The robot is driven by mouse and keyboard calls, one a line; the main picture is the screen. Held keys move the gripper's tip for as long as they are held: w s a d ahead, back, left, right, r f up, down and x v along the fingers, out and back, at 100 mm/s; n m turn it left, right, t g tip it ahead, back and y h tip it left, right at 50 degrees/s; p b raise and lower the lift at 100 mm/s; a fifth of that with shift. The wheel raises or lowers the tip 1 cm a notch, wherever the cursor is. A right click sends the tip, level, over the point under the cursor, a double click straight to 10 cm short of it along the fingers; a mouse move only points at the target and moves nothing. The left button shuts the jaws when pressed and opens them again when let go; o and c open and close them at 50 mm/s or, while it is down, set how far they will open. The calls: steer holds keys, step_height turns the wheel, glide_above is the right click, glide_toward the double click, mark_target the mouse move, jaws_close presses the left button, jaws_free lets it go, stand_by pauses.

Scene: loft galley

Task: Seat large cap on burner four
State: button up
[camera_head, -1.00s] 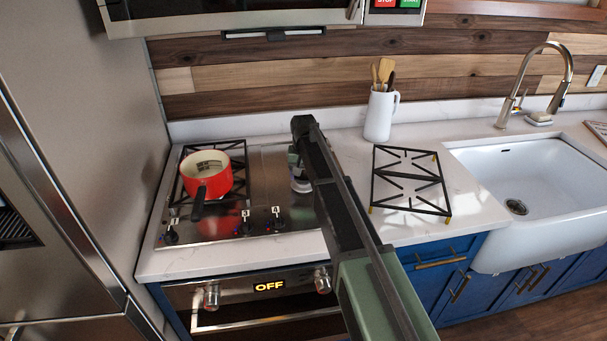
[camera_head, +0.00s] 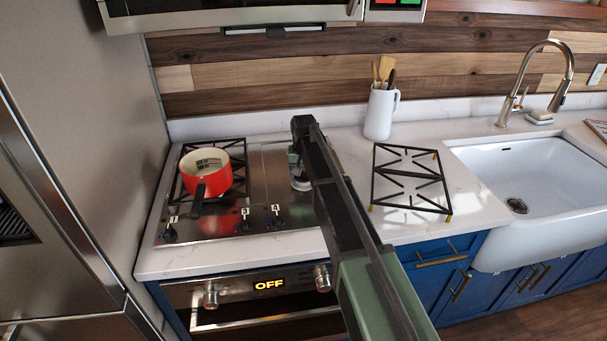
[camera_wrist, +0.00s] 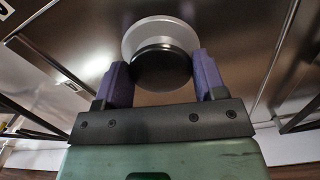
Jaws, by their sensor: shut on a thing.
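The large cap (camera_wrist: 160,70) is a black disc between the two purple fingers of my gripper (camera_wrist: 162,64) in the wrist view. My gripper is shut on it. A round silver burner base (camera_wrist: 158,27) shows just past the cap and partly behind it. The cap overlaps the base and looks offset from its centre; I cannot tell whether they touch. In the head view my arm hides the cap and most of the right side of the cooktop (camera_head: 268,178). A pale bit of the burner (camera_head: 300,184) shows beside the arm.
A red pot (camera_head: 207,173) stands on the left grate (camera_head: 238,150). A loose black grate (camera_head: 410,178) lies on the counter right of the cooktop. A white utensil jug (camera_head: 378,115) stands behind, and the sink (camera_head: 520,180) is at the right. Knobs (camera_head: 277,222) line the cooktop's front.

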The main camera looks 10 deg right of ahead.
steer(key=shift+f, duration=0.25)
stand_by(0.3)
steer(key=o, duration=1)
steer(key=shift+r, duration=0.1)
step_height(320, 180, up, 7)
steer(key=p, duration=0.6)
steer(key=shift+p, duration=0.4)
steer(key=s+n, duration=0.2)
steer(key=s, duration=3.1)
steer(key=shift+s, duration=0.2)
